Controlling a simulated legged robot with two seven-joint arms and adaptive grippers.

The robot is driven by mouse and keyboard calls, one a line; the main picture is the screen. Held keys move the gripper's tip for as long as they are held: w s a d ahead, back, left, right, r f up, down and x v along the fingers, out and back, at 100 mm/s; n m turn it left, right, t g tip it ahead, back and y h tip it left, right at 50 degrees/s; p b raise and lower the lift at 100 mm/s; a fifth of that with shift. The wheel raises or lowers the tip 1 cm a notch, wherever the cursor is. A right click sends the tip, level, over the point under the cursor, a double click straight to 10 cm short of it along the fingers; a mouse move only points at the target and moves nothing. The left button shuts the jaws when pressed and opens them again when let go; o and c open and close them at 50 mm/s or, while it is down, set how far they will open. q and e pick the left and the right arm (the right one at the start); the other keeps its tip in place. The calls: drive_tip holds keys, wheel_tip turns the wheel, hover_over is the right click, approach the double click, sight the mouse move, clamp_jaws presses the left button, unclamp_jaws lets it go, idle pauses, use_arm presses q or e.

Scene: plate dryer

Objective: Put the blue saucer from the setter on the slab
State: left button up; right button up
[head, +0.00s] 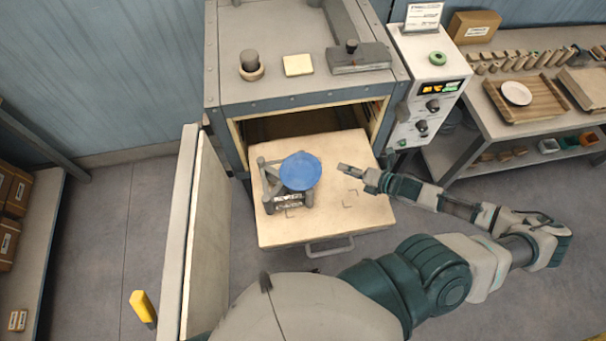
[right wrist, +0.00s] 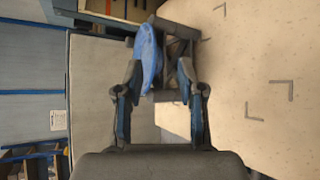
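The blue saucer (head: 300,171) sits tilted in the dark grey setter (head: 270,192), on the left part of the pale slab (head: 334,225). Corner marks show on the bare slab right of the setter. My right gripper (head: 344,170) is over the slab, a little right of the saucer and apart from it. In the right wrist view the fingers (right wrist: 160,80) are spread and empty. The saucer (right wrist: 149,55) shows edge-on ahead between the fingertips, with the setter (right wrist: 180,50) behind and beside it. My left gripper is not in view.
The slab extends from the open dryer (head: 300,100), with a handle (head: 330,246) at its front. The open door (head: 205,230) stands left of it. A control box (head: 428,85) stands at the right. A side table holds a wooden tray (head: 540,112) with a white saucer (head: 516,93).

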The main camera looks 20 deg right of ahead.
sight(301, 173)
drive_tip(key=x, duration=0.3)
drive_tip(key=b+x, duration=0.1)
drive_tip(key=x, duration=0.2)
drive_tip(key=a+x, duration=0.1)
drive_tip(key=x, duration=0.3)
drive_tip(key=shift+s+a+r, duration=0.1)
drive_tip(key=shift+s, duration=0.1)
drive_tip(key=shift+a, duration=0.1)
drive_tip(key=shift+s, duration=0.1)
drive_tip(key=c, duration=0.7)
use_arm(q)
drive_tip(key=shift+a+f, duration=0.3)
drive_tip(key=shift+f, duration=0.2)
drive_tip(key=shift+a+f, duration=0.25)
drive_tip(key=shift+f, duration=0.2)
use_arm(e)
drive_tip(key=shift+d, duration=0.3)
clamp_jaws()
